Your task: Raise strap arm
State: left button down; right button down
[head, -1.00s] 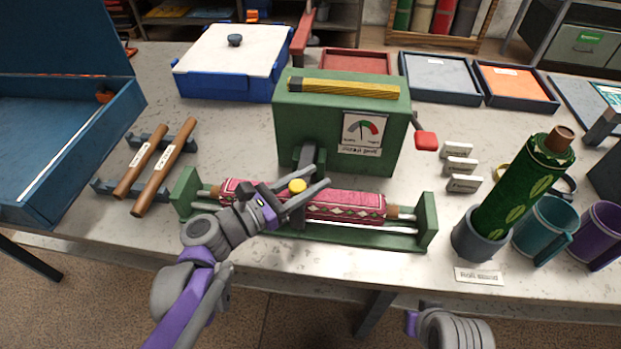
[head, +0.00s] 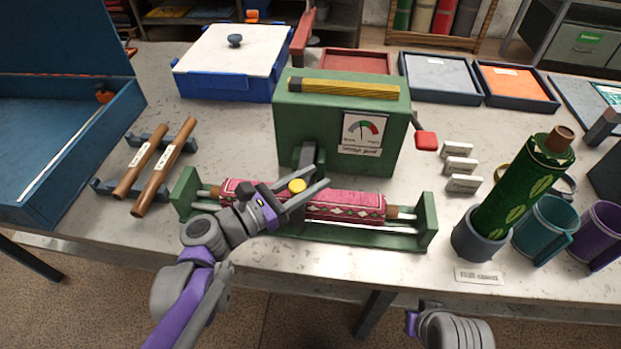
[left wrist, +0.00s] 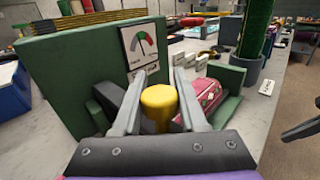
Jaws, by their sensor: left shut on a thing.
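The green scrubber machine (head: 335,120) stands at the middle of the table, with a dial on its front. Its dark strap arm (head: 308,160) reaches forward and down over the pink patterned rug roll (head: 345,206). A yellow knob (head: 297,186) is at the arm's front end. My left gripper (head: 300,190) is shut on the yellow knob; in the left wrist view the knob (left wrist: 159,104) sits between the two fingers. The roll lies in a green cradle (head: 428,222).
A red-handled crank (head: 426,140) sticks out at the machine's right. A green rolled rug (head: 522,190) leans in a grey holder (head: 478,238) at right, beside mugs. Wooden rollers (head: 164,168) lie on a rack at left. The table's front strip is mostly clear.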

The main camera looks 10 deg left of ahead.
pick_arm(q)
jog(key=shift+w+r+p, duration=0.2)
jog(key=shift+r+p, duration=0.25)
jog(key=shift+p, duration=0.1)
jog(key=w+r+n+g+y+p, duration=0.2)
jog(key=w+r+n+g+p, duration=0.1)
jog(key=w+r+p, duration=0.2)
jog(key=shift+w+r+g+p, duration=0.25)
jog(key=shift+w+p, duration=0.3)
jog(key=shift+w, duration=0.5)
